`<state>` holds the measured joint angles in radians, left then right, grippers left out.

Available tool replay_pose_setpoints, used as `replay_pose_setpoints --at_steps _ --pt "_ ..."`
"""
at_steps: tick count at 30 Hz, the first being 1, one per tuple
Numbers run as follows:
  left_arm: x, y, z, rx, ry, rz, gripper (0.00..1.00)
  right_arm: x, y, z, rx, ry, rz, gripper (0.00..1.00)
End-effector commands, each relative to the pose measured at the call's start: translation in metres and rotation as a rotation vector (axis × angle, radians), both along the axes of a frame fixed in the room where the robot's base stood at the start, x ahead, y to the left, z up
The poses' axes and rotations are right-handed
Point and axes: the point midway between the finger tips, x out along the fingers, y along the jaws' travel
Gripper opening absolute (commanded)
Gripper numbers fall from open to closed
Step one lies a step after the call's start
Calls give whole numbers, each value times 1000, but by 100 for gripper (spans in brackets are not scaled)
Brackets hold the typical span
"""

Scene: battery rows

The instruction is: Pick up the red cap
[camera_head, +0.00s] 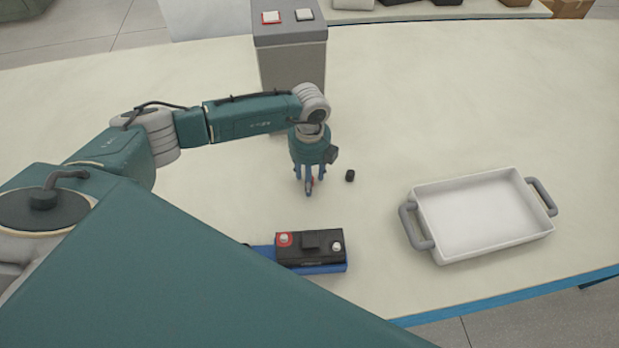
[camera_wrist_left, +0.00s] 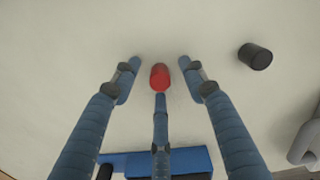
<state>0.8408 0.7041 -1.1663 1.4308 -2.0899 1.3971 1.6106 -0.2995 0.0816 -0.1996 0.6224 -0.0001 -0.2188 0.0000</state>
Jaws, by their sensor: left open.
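The red cap (camera_wrist_left: 160,77) sits on the table between the fingertips of my left gripper (camera_wrist_left: 160,80) in the left wrist view. The gripper is open, with its blue fingers spread around the cap; I cannot tell whether any finger touches it. In the head view my left gripper (camera_head: 309,188) points down at the table, and only a bit of the red cap shows between the fingers. A black cap (camera_head: 350,175) stands on the table just to the right of the gripper; it also shows in the left wrist view (camera_wrist_left: 255,56). My right gripper is not in view.
A black battery (camera_head: 311,247) with a red terminal and a pale one sits on a blue base (camera_head: 320,268) near the front. A white tray (camera_head: 480,252) with grey handles stands to the right. A grey box (camera_head: 290,55) with two switches stands behind my left arm.

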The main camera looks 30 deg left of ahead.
Motion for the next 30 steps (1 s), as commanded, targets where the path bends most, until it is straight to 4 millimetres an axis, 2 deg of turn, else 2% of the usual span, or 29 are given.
replay_pose_setpoints --at_steps 3,8,9,23,26,30 --pt "0 0 0 0 0 0 43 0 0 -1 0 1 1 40" --pt "0 0 0 0 0 0 11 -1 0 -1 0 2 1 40" --pt "0 0 0 -1 -1 0 9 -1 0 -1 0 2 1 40" --pt "1 0 6 -2 -2 0 8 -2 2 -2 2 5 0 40" --pt "2 0 15 0 -4 -1 8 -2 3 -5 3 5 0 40" --pt "2 0 39 -2 -6 -1 8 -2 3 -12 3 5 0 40"
